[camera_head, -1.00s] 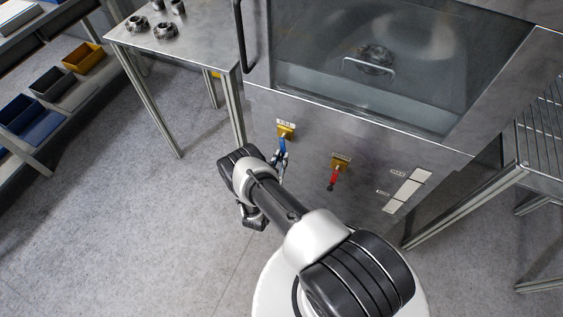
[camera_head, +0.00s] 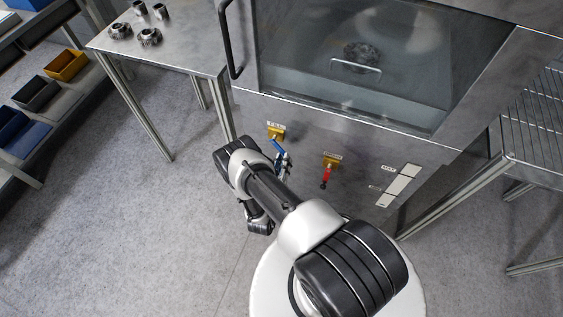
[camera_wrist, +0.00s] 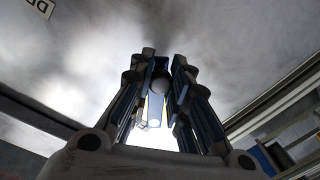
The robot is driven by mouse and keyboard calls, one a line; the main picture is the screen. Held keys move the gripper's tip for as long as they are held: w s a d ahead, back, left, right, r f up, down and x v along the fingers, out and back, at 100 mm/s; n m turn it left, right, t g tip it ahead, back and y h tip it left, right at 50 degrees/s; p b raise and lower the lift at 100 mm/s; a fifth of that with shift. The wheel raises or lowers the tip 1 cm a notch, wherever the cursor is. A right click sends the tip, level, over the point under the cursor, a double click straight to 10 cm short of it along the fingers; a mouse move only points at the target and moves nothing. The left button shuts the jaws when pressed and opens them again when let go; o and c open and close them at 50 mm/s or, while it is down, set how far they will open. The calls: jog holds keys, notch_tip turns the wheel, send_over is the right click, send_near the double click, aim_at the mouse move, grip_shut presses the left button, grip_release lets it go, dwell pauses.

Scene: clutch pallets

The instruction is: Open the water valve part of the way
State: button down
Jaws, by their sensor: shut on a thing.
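The water valve is the brass valve (camera_head: 276,134) with the blue lever (camera_head: 279,147), on the front panel of the steel cabinet under a small label that seems to read FILL. The lever slants down to the right from the valve body. My gripper (camera_head: 285,161) is shut on the lever's lower part. In the wrist view, the fingers of my gripper (camera_wrist: 159,78) stand on both sides of the blue lever (camera_wrist: 155,106). The valve body is hidden there.
A second valve with a red lever (camera_head: 325,177) hangs straight down to the right, close to my gripper. A steel table (camera_head: 180,58) with metal parts stands left, and a rack table (camera_head: 535,140) right. Two pale level gauges (camera_head: 401,180) sit on the panel.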

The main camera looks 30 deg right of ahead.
jog(key=shift+w+r, duration=0.1)
jog(key=shift+r, duration=0.1)
jog(key=c, duration=1.5)
grip_release()
jog(key=shift+o, duration=0.2)
jog(key=shift+f, duration=0.1)
jog(key=v, duration=1.2)
